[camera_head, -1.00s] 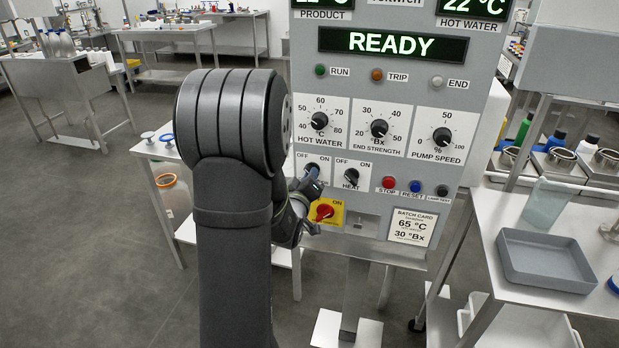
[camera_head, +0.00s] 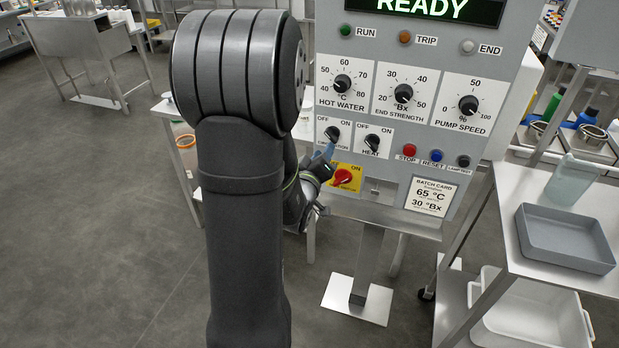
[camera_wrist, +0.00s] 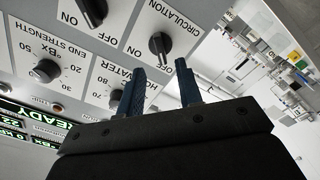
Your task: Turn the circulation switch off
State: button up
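The circulation switch (camera_head: 332,134) is a black knob on a white plate at the panel's lower left, with OFF at left and ON at right.
The heat switch (camera_head: 372,142) is just right of it. The red rotary switch (camera_head: 343,176) on yellow is close below, beside my gripper. Stop, reset and lamp test buttons (camera_head: 437,155) are further right. A grey tray (camera_head: 566,262) stands on a side table.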

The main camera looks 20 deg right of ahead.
aim_at(331, 139)
jog(key=v, duration=1.1)
jog(key=x, duration=1.7)
jog(key=shift+w+d, duration=0.15)
jog(key=shift+w+d+f, duration=0.1)
jog(key=shift+w+d, duration=0.05)
jog(key=shift+m, duration=0.8)
jog(key=m, duration=0.4)
jog(key=shift+a, duration=0.2)
jog(key=shift+m, duration=1.6)
